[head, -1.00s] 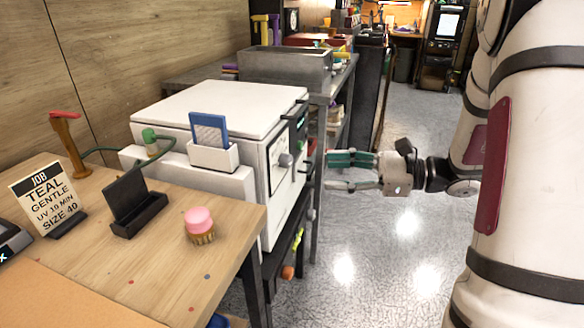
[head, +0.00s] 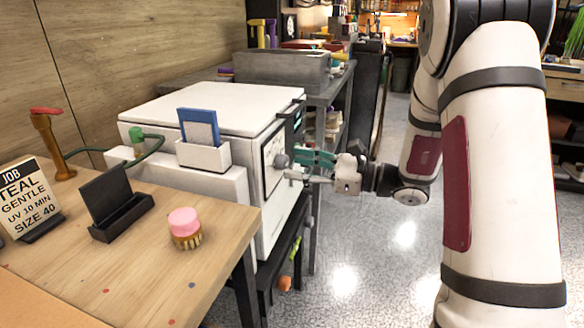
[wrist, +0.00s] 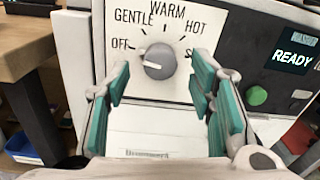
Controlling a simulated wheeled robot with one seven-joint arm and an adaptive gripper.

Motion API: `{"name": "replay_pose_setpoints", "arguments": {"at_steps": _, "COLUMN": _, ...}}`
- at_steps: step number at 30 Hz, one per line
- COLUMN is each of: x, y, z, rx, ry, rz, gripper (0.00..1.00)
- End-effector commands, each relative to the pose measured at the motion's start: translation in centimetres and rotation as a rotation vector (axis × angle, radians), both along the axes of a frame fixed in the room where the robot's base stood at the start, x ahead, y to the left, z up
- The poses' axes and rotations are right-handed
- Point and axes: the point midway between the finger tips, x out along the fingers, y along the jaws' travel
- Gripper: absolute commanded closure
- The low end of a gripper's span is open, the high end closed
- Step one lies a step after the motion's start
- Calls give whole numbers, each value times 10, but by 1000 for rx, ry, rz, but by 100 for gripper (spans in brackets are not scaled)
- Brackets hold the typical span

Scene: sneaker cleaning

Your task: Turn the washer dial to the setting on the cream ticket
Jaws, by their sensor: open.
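The cream ticket (head: 28,200) stands on the wooden bench at the left of the head view and reads JOB, TEAL, GENTLE, UV 10 MIN, SIZE 40. The white washer (head: 215,105) has a grey dial (wrist: 159,61) on its front panel; the dial also shows in the head view (head: 282,161). Its pale mark appears to point left, towards OFF. Labels OFF, GENTLE, WARM and HOT arc around it; a further label is partly hidden by a finger. My gripper (head: 299,167) is open and empty, close to the dial. In the wrist view the dial lies between the teal fingertips (wrist: 160,77).
Right of the dial are a green button (wrist: 256,96) and a display (wrist: 294,55) reading READY. A pink-topped brush (head: 185,228) and black stand (head: 120,212) are on the bench. The floor right of the washer is clear.

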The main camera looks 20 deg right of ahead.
Motion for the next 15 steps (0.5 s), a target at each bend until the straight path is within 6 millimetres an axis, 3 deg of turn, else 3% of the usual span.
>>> {"name": "replay_pose_setpoints", "arguments": {"at_steps": 6, "x": 12, "y": 14, "z": 0, "rx": 0, "ry": 0, "rz": -1, "gripper": 51}}
{"name": "replay_pose_setpoints", "arguments": {"at_steps": 15, "x": 13, "y": 17, "z": 0, "rx": -1, "ry": 1, "rz": -1, "gripper": 51}}
